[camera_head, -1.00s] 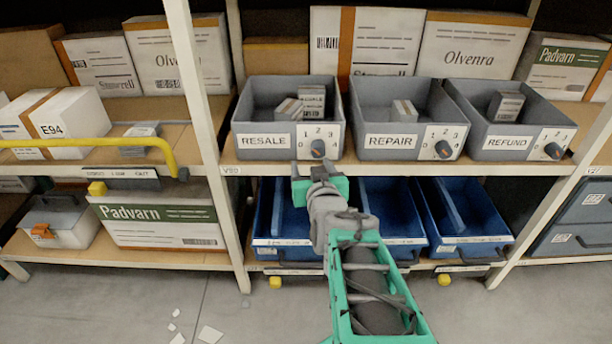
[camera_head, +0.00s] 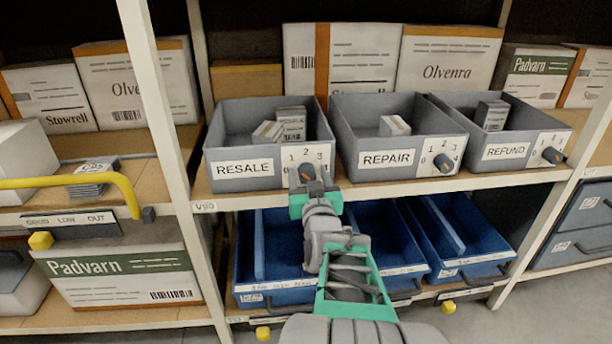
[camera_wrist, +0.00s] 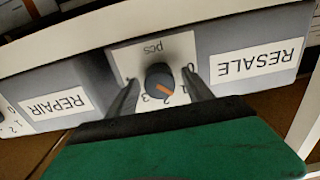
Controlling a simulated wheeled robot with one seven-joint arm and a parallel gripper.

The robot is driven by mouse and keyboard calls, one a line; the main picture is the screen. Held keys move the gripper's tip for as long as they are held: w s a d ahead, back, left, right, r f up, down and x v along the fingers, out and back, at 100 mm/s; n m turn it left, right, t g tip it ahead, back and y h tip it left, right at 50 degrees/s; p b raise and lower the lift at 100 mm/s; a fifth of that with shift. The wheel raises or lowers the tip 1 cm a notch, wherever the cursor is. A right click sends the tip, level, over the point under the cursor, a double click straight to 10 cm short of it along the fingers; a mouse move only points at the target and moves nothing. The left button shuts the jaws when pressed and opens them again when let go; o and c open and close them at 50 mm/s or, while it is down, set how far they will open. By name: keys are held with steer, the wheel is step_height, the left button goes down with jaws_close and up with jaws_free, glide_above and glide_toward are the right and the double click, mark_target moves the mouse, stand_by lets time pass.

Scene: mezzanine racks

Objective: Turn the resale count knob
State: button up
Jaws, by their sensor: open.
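The RESALE bin (camera_head: 225,150) is a grey open bin on the shelf, with two small boxes inside. Its count knob (camera_head: 306,172) is dark with an orange pointer, on a white dial plate at the bin's front right. My gripper (camera_head: 306,192) is in front of the plate. In the wrist view its open fingers (camera_wrist: 160,92) stand on either side of the knob, with gaps visible.
The REPAIR bin (camera_head: 345,135) and REFUND bin (camera_head: 540,122) stand to the right, each with its own knob. Blue bins (camera_head: 280,285) sit on the shelf below my gripper. A yellow rail (camera_head: 75,182) and a white rack post (camera_head: 160,150) are at the left.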

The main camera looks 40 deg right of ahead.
jaws_close()
stand_by(0.5)
steer(key=m+b, duration=0.1)
steer(key=m, duration=0.3)
steer(key=shift+m, duration=0.3)
steer(key=m, duration=0.4)
steer(key=shift+f, duration=0.1)
stand_by(0.5)
